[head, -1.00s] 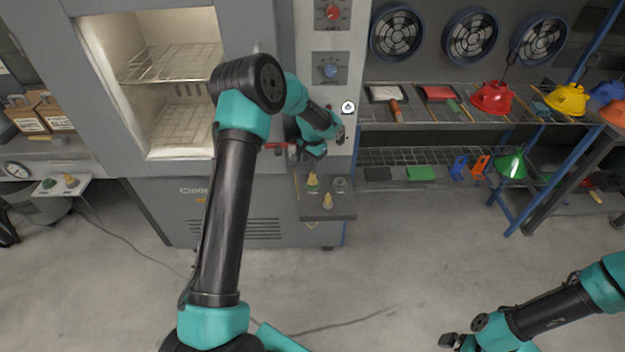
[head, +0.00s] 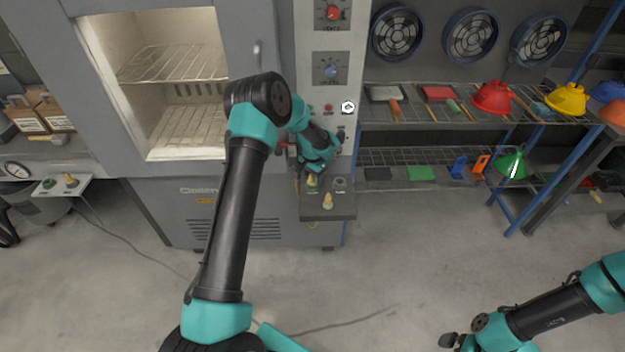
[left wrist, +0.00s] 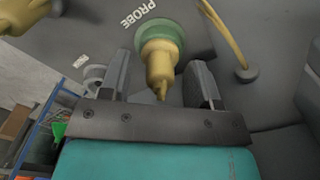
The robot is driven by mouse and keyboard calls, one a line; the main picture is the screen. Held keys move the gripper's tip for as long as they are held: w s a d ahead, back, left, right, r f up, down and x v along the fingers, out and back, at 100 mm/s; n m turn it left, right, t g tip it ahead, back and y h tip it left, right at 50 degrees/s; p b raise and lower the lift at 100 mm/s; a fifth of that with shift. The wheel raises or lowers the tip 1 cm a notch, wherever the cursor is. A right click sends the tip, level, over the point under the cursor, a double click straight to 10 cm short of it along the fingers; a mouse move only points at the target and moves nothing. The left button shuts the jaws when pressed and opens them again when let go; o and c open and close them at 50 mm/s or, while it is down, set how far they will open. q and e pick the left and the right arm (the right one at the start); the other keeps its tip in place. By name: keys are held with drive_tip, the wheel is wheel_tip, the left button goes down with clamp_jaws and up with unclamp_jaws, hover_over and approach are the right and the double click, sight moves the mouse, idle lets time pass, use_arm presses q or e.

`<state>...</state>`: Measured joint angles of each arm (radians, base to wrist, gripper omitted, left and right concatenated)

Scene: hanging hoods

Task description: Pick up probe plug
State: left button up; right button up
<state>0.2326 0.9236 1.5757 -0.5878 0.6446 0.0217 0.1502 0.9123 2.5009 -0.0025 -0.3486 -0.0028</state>
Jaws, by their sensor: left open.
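The probe plug (left wrist: 160,60) is a brass-yellow plug with a green collar, set in a dark panel beside the word PROBE in the left wrist view. It also shows in the head view (head: 312,181) on the small shelf of the oven, partly behind my gripper. My left gripper (left wrist: 160,70) is open, with one finger on each side of the plug and gaps on both sides. In the head view my left gripper (head: 311,172) is right above the plug. My right gripper (head: 449,341) is at the bottom edge, too small to tell its jaws.
A second yellow plug (head: 328,201) and a grey socket (head: 340,184) share the small shelf (head: 318,212). A yellow cable (left wrist: 226,35) runs close to the right finger. The oven front stands behind; racks (head: 450,118) with coloured hoods are on the right.

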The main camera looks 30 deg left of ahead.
use_arm(q)
drive_tip(key=shift+f, duration=0.5)
drive_tip(key=c, duration=0.8)
